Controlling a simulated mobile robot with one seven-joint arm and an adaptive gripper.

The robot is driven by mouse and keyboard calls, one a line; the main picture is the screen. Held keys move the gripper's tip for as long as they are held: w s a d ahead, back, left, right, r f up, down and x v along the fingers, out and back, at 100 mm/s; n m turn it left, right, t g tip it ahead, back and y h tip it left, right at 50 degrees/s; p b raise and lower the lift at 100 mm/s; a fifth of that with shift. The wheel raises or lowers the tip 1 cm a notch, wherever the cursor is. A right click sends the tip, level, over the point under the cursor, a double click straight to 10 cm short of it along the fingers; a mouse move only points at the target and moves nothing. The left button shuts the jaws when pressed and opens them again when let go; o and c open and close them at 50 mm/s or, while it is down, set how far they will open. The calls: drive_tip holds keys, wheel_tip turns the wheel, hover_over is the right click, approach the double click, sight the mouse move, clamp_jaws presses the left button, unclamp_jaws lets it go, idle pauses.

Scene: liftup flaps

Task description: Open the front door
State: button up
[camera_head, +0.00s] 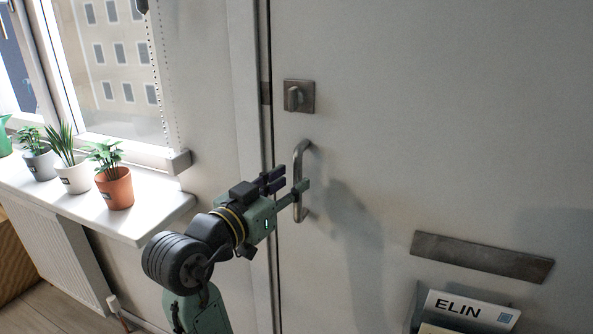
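The front door (430,110) is a plain white panel that fills the right of the view and looks closed against its frame. A metal pull handle (299,160) stands upright near its left edge. A square lock plate with a turn knob (298,96) is above the handle. My gripper (288,186) is at the lower half of the handle, its fingers pointing right. The fingers look apart, one at the left of the handle and one overlapping it in the picture. I cannot tell whether they touch the handle.
A metal letter slot (481,257) is on the door, with a holder of papers marked ELIN (470,309) below it. At left, a window sill (150,218) bears several potted plants, including one in an orange pot (115,189). A radiator (55,255) is under the sill.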

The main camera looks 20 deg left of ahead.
sight(296, 178)
drive_tip(key=shift+p+x, duration=0.3)
drive_tip(key=shift+x, duration=1.55)
drive_tip(key=shift+c, duration=0.5)
clamp_jaws()
